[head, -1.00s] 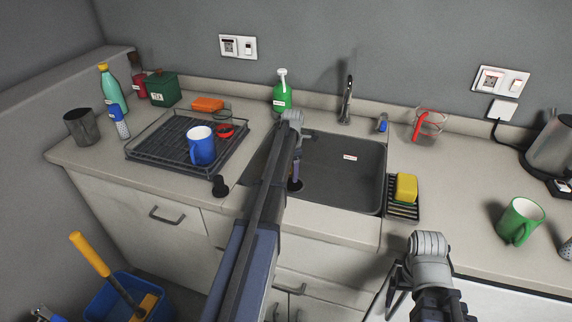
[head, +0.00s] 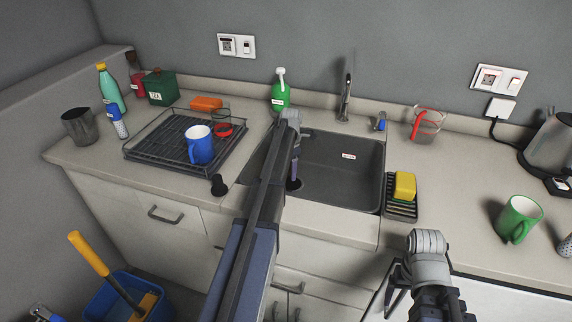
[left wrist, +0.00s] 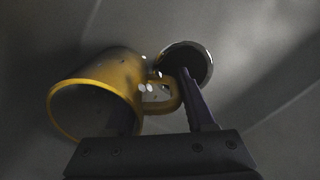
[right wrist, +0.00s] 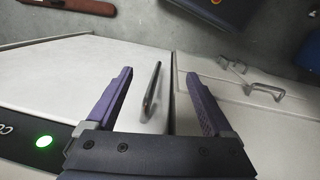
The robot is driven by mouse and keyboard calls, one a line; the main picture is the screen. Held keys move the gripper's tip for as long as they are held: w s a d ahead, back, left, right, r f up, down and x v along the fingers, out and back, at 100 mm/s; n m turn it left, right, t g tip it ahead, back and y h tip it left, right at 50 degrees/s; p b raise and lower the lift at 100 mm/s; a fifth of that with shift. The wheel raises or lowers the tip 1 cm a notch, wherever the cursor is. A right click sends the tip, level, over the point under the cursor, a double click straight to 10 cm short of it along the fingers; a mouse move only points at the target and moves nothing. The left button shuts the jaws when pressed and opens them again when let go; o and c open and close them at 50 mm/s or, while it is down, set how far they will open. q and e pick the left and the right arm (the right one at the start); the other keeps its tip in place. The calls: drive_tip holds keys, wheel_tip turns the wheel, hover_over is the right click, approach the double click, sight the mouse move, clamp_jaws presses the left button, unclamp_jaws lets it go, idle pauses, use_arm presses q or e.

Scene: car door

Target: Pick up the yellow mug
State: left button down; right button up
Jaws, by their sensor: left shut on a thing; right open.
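The yellow mug (left wrist: 88,100) shows in the left wrist view inside the sink (head: 345,170), with its open rim toward the camera and its handle toward the right. In the head view my left arm hides it. My left gripper (left wrist: 160,98) is shut on the mug, with one finger at the mug's body and the other on the handle side. In the head view the left gripper (head: 295,170) reaches down into the sink. My right gripper (right wrist: 160,78) is open and empty, in front of the counter and pointing down.
The drain (left wrist: 187,62) lies beside the mug. A dish rack (head: 165,150) with a blue mug (head: 199,146) stands left of the sink. A yellow sponge (head: 404,185) sits at its right edge, a faucet (head: 345,98) behind. A green mug (head: 519,220) stands further right.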

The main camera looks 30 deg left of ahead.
use_arm(q)
drive_tip(key=shift+r, duration=0.1)
wheel_tip(320, 180, up, 18)
drive_tip(key=p, duration=1.8)
